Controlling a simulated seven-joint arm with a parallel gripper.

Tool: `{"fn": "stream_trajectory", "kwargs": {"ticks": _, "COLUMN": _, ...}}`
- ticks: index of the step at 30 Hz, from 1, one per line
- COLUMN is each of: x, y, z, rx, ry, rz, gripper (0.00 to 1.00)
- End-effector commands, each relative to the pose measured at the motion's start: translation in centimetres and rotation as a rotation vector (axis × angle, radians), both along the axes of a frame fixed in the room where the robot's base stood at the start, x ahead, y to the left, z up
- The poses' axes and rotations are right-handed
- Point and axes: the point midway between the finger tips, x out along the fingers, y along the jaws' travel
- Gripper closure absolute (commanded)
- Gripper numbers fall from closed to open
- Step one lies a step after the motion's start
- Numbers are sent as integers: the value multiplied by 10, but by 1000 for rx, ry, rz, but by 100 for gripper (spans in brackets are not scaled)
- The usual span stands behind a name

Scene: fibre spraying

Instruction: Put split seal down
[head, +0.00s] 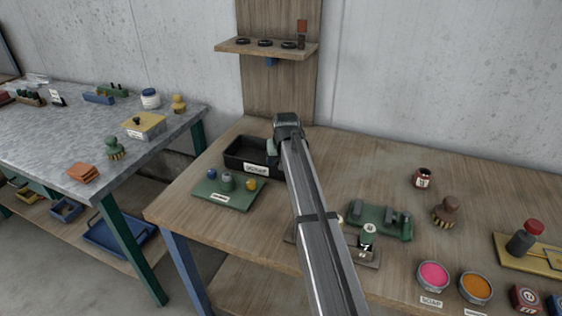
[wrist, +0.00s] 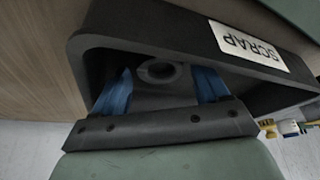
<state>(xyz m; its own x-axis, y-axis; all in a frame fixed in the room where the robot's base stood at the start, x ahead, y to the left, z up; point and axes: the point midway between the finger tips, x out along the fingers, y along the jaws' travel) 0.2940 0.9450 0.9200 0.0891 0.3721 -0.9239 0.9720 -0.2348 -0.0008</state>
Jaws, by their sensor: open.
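The black tray labelled SCRAP (head: 233,158) stands at the back left of the wooden bench, and its wall (wrist: 160,38) shows in the wrist view. A small dark ring, seemingly the split seal (wrist: 157,71), lies inside the tray on its dark floor. My gripper (wrist: 166,76) is over the tray, with its blue fingers spread wide on either side of the ring, apart from it. In the head view my arm hides the fingers and the ring. Any split in the ring is too small to make out.
A green mat (head: 225,199) with small knobs lies in front of the tray. A green fixture (head: 381,219) sits right of my arm. A wooden shelf (head: 262,49) with several dark rings hangs above. The bench behind the fixture is mostly clear.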

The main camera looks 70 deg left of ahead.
Motion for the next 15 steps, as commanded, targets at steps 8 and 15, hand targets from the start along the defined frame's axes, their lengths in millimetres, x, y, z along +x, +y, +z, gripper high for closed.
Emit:
{"fn": "stream_trajectory", "kwargs": {"ticks": 8, "x": -1, "y": -4, "z": 12, "rx": 2, "ry": 0, "rz": 0, "gripper": 26}}
{"fn": "stream_trajectory", "kwargs": {"ticks": 15, "x": -5, "y": -20, "z": 51, "rx": 2, "ry": 0, "rz": 0, "gripper": 26}}
